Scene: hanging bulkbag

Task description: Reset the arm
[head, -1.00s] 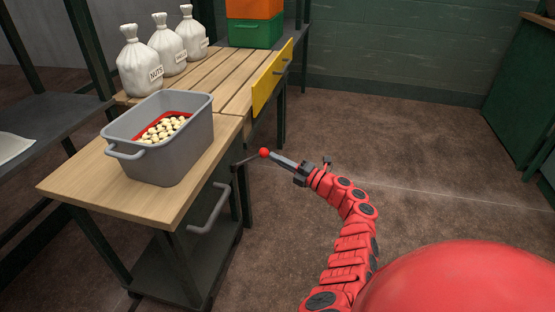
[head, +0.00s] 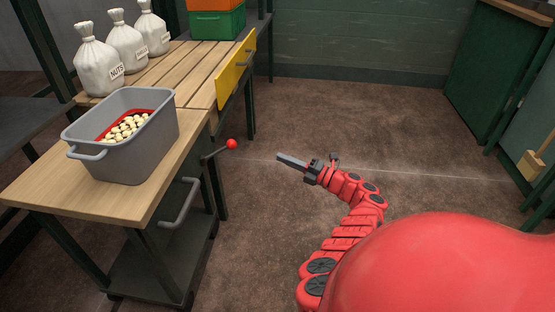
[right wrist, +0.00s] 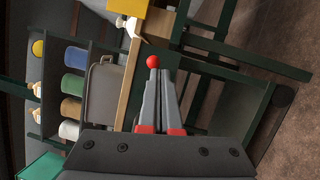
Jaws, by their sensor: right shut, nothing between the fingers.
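My right arm reaches up from the lower middle of the head view. Its gripper (head: 291,161) is shut and empty over open floor, to the right of the workbench. It points toward a lever with a red ball knob (head: 231,144) on the bench's side and is apart from it. In the right wrist view the shut fingers (right wrist: 158,90) show in the middle, and the red knob (right wrist: 153,62) appears just beyond their tips. My left gripper is not in view.
A grey bin (head: 150,150) with pale round pieces stands on the wooden bench (head: 95,195). White sacks (head: 98,65) stand behind it. A yellow drawer front (head: 236,68) and a grey handle (head: 180,203) stick out on the bench's right side. The floor (head: 330,110) beyond my arm is clear.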

